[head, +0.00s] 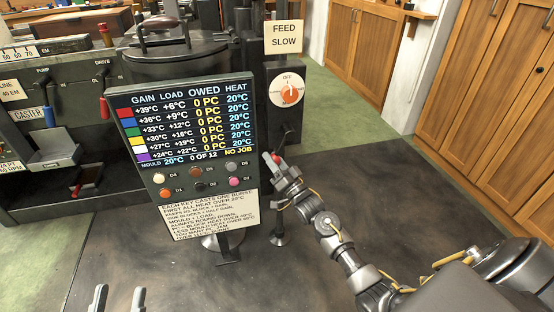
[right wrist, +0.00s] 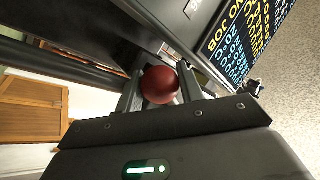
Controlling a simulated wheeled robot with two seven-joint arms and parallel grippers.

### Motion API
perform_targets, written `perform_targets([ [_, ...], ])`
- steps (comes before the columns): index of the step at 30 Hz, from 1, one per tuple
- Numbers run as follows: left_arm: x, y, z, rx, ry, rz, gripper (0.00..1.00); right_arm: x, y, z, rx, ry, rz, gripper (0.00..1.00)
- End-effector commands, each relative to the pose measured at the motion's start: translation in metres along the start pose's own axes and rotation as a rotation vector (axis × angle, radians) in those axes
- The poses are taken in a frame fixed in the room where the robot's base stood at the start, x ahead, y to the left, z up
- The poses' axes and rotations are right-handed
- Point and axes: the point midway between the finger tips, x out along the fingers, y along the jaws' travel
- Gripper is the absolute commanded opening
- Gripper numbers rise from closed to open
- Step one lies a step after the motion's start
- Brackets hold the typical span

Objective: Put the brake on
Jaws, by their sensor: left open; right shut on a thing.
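A red ball knob (head: 276,158) is at my right gripper (head: 271,162), just right of the display panel in the head view. In the right wrist view the red knob (right wrist: 160,85) sits between the two fingers, which are shut on it. The knob appears to top a lever by a dark post (head: 280,215); the gripper hides much of the lever. I see no readable brake label. My left gripper (head: 118,299) is at the bottom left of the head view, its fingers apart and empty, over the dark floor plate.
The display panel (head: 192,120) with several coloured keys stands close left of my right gripper. A FEED dial (head: 290,90) with an orange knob reads OFF above it. A machine with levers and a CASTER label (head: 28,114) stands left. Floor at right is clear up to wooden cabinets (head: 510,90).

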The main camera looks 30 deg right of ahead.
Motion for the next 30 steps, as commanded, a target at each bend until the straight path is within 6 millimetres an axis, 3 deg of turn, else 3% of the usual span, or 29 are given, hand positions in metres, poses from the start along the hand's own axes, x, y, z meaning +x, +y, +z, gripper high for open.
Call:
perform_targets([
  [14, -0.0002, 0.0005, 0.0007, 0.000, -0.008, 0.002, 0.46, 0.0019, -0.0027, -0.0004, 0.012, 0.008, -0.003, 0.00],
  [15, -0.0002, 0.0005, 0.0007, 0.000, -0.008, 0.002, 0.46, 0.0020, -0.0027, -0.0004, 0.012, 0.008, -0.003, 0.43],
  [18, -0.0002, 0.0004, 0.0006, 0.000, -0.007, 0.002, 0.46, 0.0017, -0.0024, -0.0003, 0.011, 0.008, -0.002, 0.56],
  [30, 0.0004, 0.0010, 0.0003, 0.000, -0.013, 0.004, 0.46, -0.0069, -0.0009, 0.0003, 0.009, 0.005, 0.002, 0.58],
])
